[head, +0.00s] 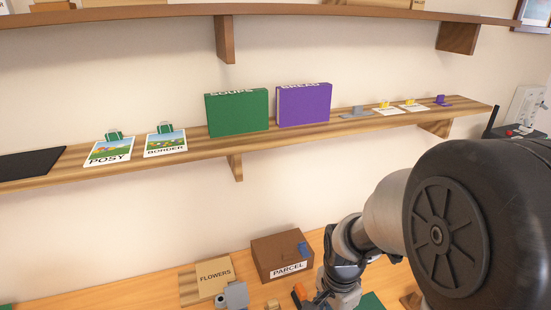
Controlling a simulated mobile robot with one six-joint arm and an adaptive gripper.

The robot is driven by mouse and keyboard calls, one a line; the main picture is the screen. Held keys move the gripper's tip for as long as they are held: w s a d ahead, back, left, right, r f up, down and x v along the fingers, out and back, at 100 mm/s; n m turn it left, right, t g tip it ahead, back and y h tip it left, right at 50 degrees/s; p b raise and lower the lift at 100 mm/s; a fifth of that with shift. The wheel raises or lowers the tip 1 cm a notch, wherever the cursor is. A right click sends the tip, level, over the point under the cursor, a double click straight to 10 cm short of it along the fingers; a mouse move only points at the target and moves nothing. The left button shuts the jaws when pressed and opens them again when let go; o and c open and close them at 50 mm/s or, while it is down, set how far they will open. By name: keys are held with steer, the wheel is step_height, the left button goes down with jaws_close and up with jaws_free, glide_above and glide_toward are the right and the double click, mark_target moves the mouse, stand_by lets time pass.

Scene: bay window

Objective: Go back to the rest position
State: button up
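My arm comes in from the right and bends down toward the wooden surface (130,300) at the bottom of the head view. My gripper (318,300) is at the lower edge, in front of the brown box marked PARCEL (265,252). Its fingertips are partly cut off, so I cannot tell whether it is open or shut, or whether it holds anything. An orange and dark item (299,292) shows just left of it; I cannot tell what it is.
The wall shelf (330,130) holds POSY (108,150) and BORDER (165,141) cards with green clips, a green box (237,112), a purple box (303,104) and small clips. Below stand a FLOWERS box (215,277) and a grey item (235,295). A higher shelf (130,13) runs above.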

steer(key=s+r+n+t, duration=0.4)
steer(key=s+r+n, duration=0.9)
steer(key=r, duration=0.5)
steer(key=shift+s+r, duration=0.15)
steer(key=shift+s, duration=0.75)
steer(key=shift+c, duration=0.6)
